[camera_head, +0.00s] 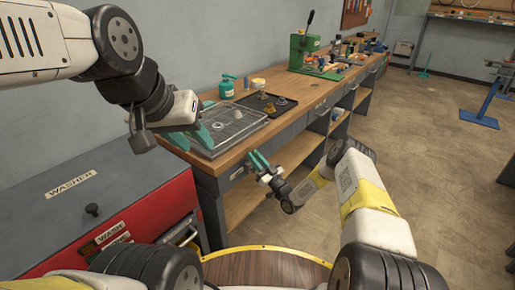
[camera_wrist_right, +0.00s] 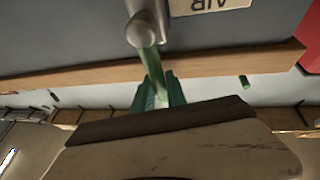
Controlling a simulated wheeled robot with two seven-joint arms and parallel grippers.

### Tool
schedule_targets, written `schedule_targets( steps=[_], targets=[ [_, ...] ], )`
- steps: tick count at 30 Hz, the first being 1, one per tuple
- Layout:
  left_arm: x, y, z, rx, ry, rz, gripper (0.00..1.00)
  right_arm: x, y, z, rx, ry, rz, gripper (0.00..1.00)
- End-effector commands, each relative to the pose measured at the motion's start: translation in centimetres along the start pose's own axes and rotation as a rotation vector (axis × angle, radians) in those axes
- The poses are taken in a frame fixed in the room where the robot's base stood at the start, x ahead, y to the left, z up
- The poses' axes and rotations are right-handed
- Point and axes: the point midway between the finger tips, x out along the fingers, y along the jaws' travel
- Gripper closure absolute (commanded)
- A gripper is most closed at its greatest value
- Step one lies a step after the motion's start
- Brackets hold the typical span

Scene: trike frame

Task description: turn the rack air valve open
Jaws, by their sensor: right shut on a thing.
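The air valve (camera_wrist_right: 145,30) shows in the right wrist view as a rounded grey metal body on the dark bench front, beside an upside-down AIR label (camera_wrist_right: 208,5). Its green lever (camera_wrist_right: 152,68) runs from the body down between the teal fingers of my right gripper (camera_wrist_right: 158,92), which is shut on it. In the head view my right gripper (camera_head: 257,161) is at the bench's front face; the valve is too small to make out clearly there. My left gripper (camera_head: 190,137) is open and empty, over the near end of the bench by the wire rack tray.
A red-fronted washer (camera_head: 150,215) stands at the left.

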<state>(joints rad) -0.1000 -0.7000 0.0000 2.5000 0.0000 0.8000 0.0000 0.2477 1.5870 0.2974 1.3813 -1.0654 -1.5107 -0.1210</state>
Motion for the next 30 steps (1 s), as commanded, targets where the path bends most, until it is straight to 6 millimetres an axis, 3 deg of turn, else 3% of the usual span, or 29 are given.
schedule_targets(
  steps=[14, 15, 18, 30],
  targets=[
    [0.0, 0.0, 0.0, 0.0, 0.0, 0.0, 0.64, -0.22, -0.15, 0.16, -0.014, -0.001, -0.006, 1.0],
    [0.0, 0.0, 0.0, 0.0, 0.0, 0.0, 0.64, -0.22, -0.15, 0.16, -0.014, -0.001, -0.006, 0.81],
    [0.0, 0.0, 0.0, 0.0, 0.0, 0.0, 0.64, -0.2, -0.14, 0.15, -0.013, 0.0, -0.006, 0.61],
    [0.0, 0.0, 0.0, 0.0, 0.0, 0.0, 0.64, -0.7, -0.06, 0.1, -0.013, 0.0, -0.005, 0.61]
  ],
)
